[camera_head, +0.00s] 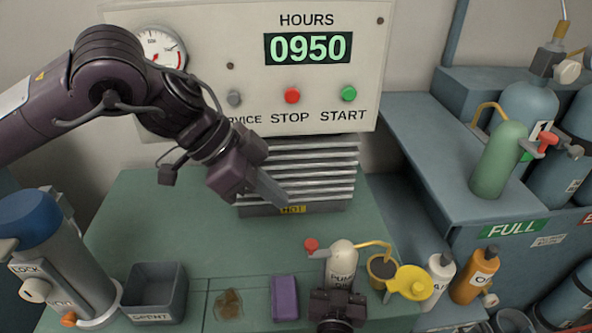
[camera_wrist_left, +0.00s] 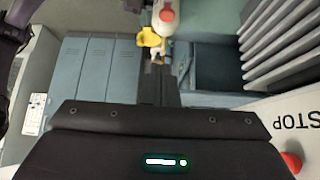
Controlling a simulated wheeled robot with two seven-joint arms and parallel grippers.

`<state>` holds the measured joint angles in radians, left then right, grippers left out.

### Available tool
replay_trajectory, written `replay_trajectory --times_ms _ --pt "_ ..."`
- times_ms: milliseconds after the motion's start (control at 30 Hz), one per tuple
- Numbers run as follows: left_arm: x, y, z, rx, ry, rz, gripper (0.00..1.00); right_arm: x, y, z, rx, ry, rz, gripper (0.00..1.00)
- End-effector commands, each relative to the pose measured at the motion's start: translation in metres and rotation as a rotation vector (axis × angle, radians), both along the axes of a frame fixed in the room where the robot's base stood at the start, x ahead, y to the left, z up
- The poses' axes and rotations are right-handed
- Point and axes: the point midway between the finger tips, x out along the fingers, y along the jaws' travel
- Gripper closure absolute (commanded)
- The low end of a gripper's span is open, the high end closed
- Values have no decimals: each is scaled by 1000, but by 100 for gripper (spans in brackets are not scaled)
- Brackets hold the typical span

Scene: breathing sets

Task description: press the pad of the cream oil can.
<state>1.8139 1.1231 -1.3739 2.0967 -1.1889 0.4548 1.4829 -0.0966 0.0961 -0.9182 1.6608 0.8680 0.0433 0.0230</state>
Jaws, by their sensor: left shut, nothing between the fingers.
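The cream oil can (camera_head: 342,262) stands at the front of the green bench, with a red pad (camera_head: 311,244) on its left and a thin yellow spout on its right. A dark block-shaped part covers its lower front. My left gripper (camera_head: 284,203) is shut and empty. It appears above the bench in front of the grey ribbed block, up and left of the pad and apart from it. In the left wrist view a red round pad (camera_wrist_left: 167,15) shows at the top, beyond the dark fingers (camera_wrist_left: 158,85).
The ribbed block (camera_head: 300,170) carries a HOT label. A yellow funnel (camera_head: 412,282) and a small cup (camera_head: 381,271) stand right of the can. A purple block (camera_head: 285,298) and a grey bin (camera_head: 155,292) lie left. The bench between gripper and can looks clear.

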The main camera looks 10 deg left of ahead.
Motion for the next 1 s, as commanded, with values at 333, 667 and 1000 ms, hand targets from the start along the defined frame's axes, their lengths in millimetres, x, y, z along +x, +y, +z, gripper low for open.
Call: replay_trajectory --times_ms 333,667,1000 --pt "10 -24 4 206 73 -5 100 0 -1 -2 -2 3 -2 81" --pt "15 -33 11 384 99 37 100 0 -1 -2 -2 3 -2 81" --pt "18 -44 -36 377 107 36 100 0 -1 -1 -2 3 -2 81"
